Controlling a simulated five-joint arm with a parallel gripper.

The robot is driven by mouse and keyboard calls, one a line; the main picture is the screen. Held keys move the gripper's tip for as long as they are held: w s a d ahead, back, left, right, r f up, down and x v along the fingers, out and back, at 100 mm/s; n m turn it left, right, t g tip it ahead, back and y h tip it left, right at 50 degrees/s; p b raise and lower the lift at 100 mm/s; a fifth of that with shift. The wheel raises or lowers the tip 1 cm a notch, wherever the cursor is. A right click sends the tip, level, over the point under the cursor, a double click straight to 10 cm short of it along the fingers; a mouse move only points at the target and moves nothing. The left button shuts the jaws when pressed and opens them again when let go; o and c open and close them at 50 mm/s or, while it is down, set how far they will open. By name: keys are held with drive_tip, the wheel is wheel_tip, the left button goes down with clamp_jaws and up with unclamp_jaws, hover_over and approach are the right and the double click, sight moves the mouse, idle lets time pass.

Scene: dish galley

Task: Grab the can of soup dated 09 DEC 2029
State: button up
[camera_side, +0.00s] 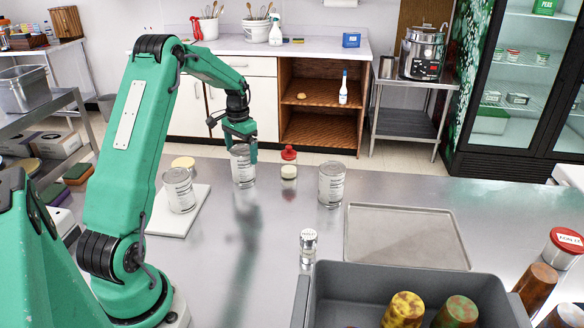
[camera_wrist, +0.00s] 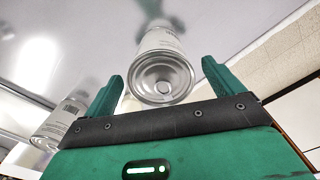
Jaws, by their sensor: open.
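Three silver cans with pale printed labels stand on the steel counter area in the side view: a left can (camera_side: 180,192) on a white board, a middle can (camera_side: 243,168), and a right can (camera_side: 332,186). The print is too small to read, so I cannot tell which date each bears. My gripper (camera_side: 241,150) is open at the top of the middle can, pointing down. In the wrist view the middle can (camera_wrist: 165,75) shows its ringed metal end between my spread fingers. Whether either finger touches it I cannot tell. Another can (camera_wrist: 62,120) shows at the left.
A shaker (camera_side: 308,245), a flat tray (camera_side: 405,237) and a grey bin (camera_side: 400,285) holding patterned jars are nearer. A white board (camera_side: 190,218) lies left. The counter's front middle is clear.

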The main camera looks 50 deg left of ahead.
sight(243, 163)
drive_tip(key=shift+f, duration=2.6)
drive_tip(key=shift+w, duration=0.1)
drive_tip(key=c, duration=1.4)
drive_tip(key=shift+r, duration=0.25)
drive_tip(key=shift+r, duration=0.55)
drive_tip(key=r, duration=0.3)
drive_tip(key=shift+w+d+r, duration=0.1)
drive_tip(key=shift+d, duration=0.3)
drive_tip(key=d+r, duration=0.2)
drive_tip(key=d, duration=0.1)
drive_tip(key=w+d+r, duration=0.1)
drive_tip(key=d+r, duration=0.1)
drive_tip(key=d, duration=0.2)
drive_tip(key=d+r, duration=0.2)
drive_tip(key=d, duration=0.1)
drive_tip(key=shift+w+d+r, duration=0.2)
drive_tip(key=shift+d, duration=0.15)
